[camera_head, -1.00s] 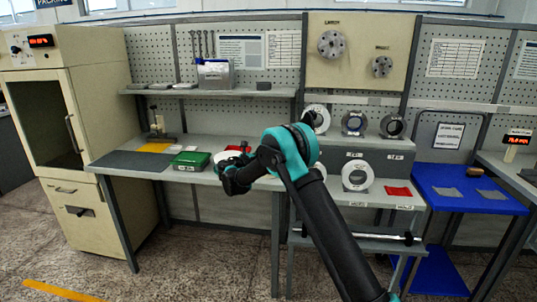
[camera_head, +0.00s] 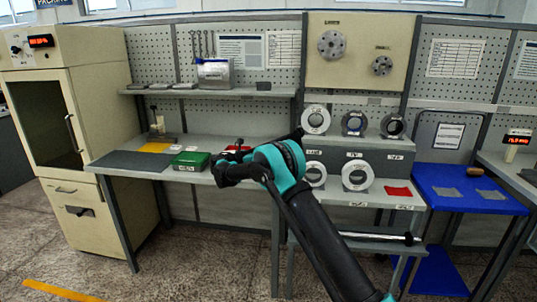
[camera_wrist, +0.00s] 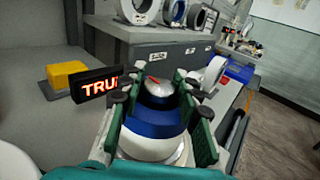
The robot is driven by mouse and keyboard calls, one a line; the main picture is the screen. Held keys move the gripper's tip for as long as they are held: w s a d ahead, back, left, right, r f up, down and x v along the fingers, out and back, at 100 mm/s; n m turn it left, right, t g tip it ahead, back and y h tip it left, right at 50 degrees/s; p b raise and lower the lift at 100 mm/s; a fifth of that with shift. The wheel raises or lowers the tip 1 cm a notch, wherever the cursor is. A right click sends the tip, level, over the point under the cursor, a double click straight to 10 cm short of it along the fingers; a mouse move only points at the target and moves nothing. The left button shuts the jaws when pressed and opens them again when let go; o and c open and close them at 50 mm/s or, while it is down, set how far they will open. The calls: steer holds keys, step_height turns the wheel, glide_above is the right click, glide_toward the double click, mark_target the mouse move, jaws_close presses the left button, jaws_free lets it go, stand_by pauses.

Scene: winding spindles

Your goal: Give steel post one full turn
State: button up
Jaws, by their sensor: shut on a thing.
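The steel post shows in the wrist view as a rounded silver top (camera_wrist: 160,87) with a red mark, above a dark band and a blue-and-white body (camera_wrist: 154,130). My gripper (camera_wrist: 157,98) has its green fingers on both sides of it and is shut on the post. The post looks upright. The exact contact is partly hidden by the fingers. In the head view my arm hides most of the post and the fingertips.
A display with red letters (camera_wrist: 97,86) stands left of the post, by a yellow block (camera_wrist: 68,74). A grey cabinet (camera_wrist: 150,55) with white rings is behind. A green box (camera_head: 191,161) lies on the bench left of my arm. The blue table (camera_head: 470,203) is at right.

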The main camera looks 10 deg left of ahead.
stand_by(0.3)
steer(key=o, duration=1.2)
steer(key=v, duration=1.2)
